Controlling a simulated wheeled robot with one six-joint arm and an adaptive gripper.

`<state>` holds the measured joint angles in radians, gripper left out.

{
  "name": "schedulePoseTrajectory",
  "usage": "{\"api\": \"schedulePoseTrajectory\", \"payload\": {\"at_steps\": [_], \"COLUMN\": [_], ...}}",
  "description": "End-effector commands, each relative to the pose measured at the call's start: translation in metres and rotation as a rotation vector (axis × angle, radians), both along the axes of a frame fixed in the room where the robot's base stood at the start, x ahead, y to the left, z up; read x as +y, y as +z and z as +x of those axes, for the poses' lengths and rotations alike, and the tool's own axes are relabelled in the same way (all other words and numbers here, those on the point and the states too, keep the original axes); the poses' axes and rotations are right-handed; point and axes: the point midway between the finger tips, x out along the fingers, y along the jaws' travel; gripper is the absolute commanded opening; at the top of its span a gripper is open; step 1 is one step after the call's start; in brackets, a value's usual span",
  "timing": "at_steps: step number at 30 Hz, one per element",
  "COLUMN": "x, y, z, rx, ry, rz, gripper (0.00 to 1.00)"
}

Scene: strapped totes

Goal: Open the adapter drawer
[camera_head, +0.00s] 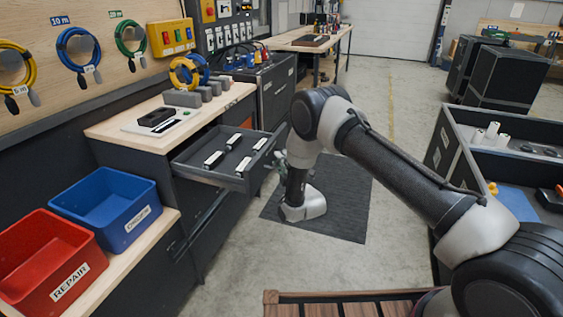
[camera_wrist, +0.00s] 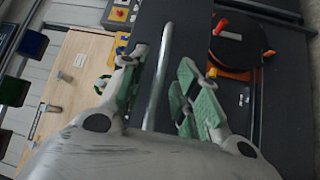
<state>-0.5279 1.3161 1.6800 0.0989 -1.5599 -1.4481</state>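The drawer (camera_head: 210,178) under the workbench top stands pulled out in the head view, with several black-and-white blocks (camera_head: 238,141) inside. I cannot read a label on it. My gripper (camera_head: 280,163) is at the drawer's front, partly hidden by my arm. In the wrist view a silver bar handle (camera_wrist: 159,85) runs along a dark panel (camera_wrist: 190,25) between the green-padded fingers of my gripper (camera_wrist: 163,65). The fingers are apart, with a visible gap on each side of the bar, so they appear around it without being closed on it.
A blue bin (camera_head: 115,207) and a red bin (camera_head: 52,262) stand at the left on a lower ledge. The bench top (camera_head: 105,130) holds a white tray and grey blocks. A dark cart (camera_head: 470,135) stands at the right. Floor beyond the mat (camera_head: 345,200) is clear.

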Motion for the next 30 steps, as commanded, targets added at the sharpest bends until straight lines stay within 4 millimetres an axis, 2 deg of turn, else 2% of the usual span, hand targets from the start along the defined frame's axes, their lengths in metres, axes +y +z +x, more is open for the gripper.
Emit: {"api": "schedulePoseTrajectory", "payload": {"at_steps": [5,12,16,21,30], "x": [-0.011,-0.033,-0.042,-0.048,-0.048], "y": [-0.004,-0.012,-0.015,-0.016,-0.016], "z": [-0.024,-0.074,-0.093,-0.105,-0.106], "rx": [0.004,0.004,0.003,0.001,0.001], "ry": [0.001,0.002,0.002,0.0,0.0], "rz": [-0.002,-0.003,-0.002,0.0,0.0], "gripper": [0.32,0.32,0.32,0.32,0.32]}}
